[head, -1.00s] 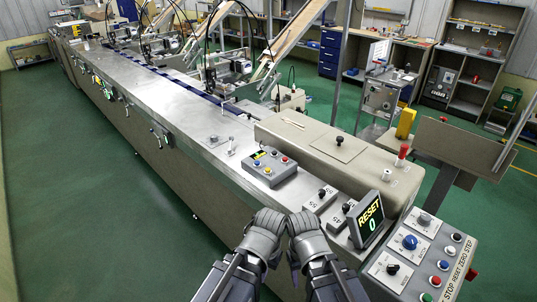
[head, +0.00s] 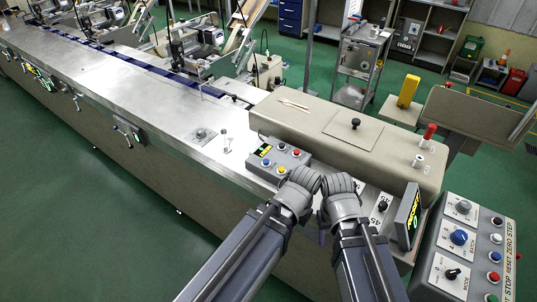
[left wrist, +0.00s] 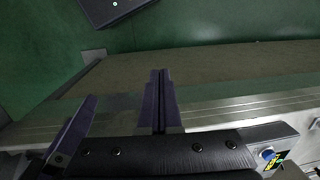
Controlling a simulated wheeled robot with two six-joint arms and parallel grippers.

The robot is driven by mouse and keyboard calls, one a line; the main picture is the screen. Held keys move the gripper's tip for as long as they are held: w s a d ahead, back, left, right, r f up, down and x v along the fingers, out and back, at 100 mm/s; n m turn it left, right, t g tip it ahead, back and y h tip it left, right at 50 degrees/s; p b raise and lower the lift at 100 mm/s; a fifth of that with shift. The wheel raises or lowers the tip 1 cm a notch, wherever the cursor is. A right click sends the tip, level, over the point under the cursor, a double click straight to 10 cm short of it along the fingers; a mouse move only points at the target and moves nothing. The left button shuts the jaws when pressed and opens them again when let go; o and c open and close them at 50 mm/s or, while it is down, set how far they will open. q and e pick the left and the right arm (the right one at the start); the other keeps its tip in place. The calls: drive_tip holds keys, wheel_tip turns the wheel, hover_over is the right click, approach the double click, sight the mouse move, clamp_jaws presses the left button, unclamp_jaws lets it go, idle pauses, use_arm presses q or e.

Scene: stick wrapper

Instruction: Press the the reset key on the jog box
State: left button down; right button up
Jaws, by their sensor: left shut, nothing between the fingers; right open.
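The jog box (head: 279,158) is a small grey box on the machine top, with a yellow-green label and blue, white, red and yellow buttons. Its key lettering is too small to read. Part of it shows at the lower right of the left wrist view (left wrist: 275,160). My left gripper (head: 298,190) is close in front of the box in the head view and overlaps its near edge. In the left wrist view its purple fingers (left wrist: 160,80) are together and empty. My right gripper (head: 341,196) is beside it on the right, open; its fingertips are mostly hidden.
A tilted display (head: 409,215) and a switch box (head: 378,208) stand right of my right gripper. A control panel (head: 462,250) with knobs and buttons is at the lower right. A beige housing (head: 350,135) is behind the jog box. The metal machine top (head: 150,105) is largely clear leftward.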

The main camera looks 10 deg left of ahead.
idle(0.3)
use_arm(q)
wheel_tip(320, 180, up, 14)
drive_tip(key=m+t+y+p, duration=0.6)
drive_tip(key=m+p, duration=0.1)
drive_tip(key=m, duration=0.6)
hover_over(266, 162)
drive_tip(key=shift+d, duration=0.45)
drive_tip(key=shift+f, duration=0.1)
wheel_tip(266, 162, down, 9)
drive_tip(key=b, duration=0.8)
drive_tip(key=shift+b, duration=0.35)
drive_tip(key=shift+f, duration=0.25)
